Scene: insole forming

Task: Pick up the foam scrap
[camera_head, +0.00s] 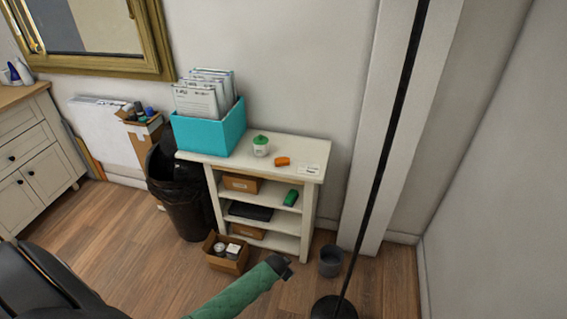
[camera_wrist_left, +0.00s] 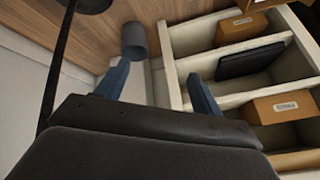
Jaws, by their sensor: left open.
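I cannot tell for sure which piece is the foam scrap. A small orange piece (camera_head: 282,161) lies on top of the white shelf unit (camera_head: 305,148). A small green block (camera_head: 291,198) sits on the upper inner shelf at its right end. Neither piece can be made out in the wrist view. My left gripper (camera_wrist_left: 160,88) shows two blue fingers wide apart with nothing between them, in front of the shelf unit and the grey bin. In the head view a green-covered arm with a dark tip reaches in low. My right gripper is not seen.
A teal file box (camera_head: 210,132) and a green-lidded jar (camera_head: 261,146) stand on the unit. An open carton (camera_head: 226,254) and the grey bin (camera_head: 331,260) stand on the floor. A black lamp pole (camera_head: 382,155) rises at right; a black bin (camera_head: 182,200) is at left.

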